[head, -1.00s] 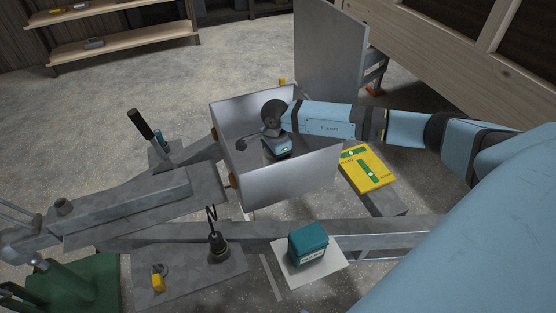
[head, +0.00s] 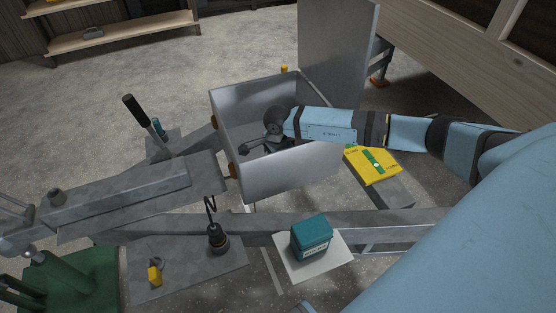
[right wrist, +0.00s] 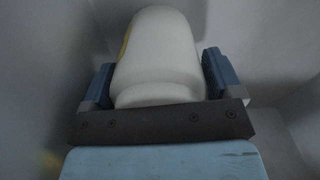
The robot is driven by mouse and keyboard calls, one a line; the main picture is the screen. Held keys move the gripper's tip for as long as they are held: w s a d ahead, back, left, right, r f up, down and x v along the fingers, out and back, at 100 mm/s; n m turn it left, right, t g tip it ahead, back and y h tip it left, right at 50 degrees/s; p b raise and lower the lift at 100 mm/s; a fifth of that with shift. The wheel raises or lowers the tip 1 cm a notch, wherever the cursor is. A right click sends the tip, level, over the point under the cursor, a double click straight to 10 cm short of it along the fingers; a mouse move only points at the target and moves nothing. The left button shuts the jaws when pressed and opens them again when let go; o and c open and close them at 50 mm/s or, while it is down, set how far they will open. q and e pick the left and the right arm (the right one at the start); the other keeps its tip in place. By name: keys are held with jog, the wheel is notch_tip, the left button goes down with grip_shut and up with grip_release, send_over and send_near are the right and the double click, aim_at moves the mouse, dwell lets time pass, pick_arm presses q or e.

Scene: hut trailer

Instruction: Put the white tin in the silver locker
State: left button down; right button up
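The silver locker (head: 290,176) is an open-topped metal box with its door (head: 337,55) standing upright at its back right. My right arm reaches over its right side, and the right gripper is down inside it, its fingertips hidden in the head view. In the right wrist view the white tin (right wrist: 160,55), with a bit of yellow on its left edge, sits between the two blue fingers (right wrist: 160,85). The fingers appear to touch its sides. Grey walls surround it. The tin cannot be seen in the head view. My left gripper is not in view.
A teal box (head: 311,236) stands on a white board (head: 333,262) in front of the locker. A yellow box (head: 373,166) lies to its right. A black lamp-like tool (head: 217,238) and a small yellow item (head: 154,275) are at front left. Shelves (head: 120,37) stand behind.

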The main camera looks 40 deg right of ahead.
jog(key=shift+r, duration=0.15)
notch_tip(320, 180, up, 12)
jog(key=shift+r+p, duration=0.1)
jog(key=shift+p, duration=0.75)
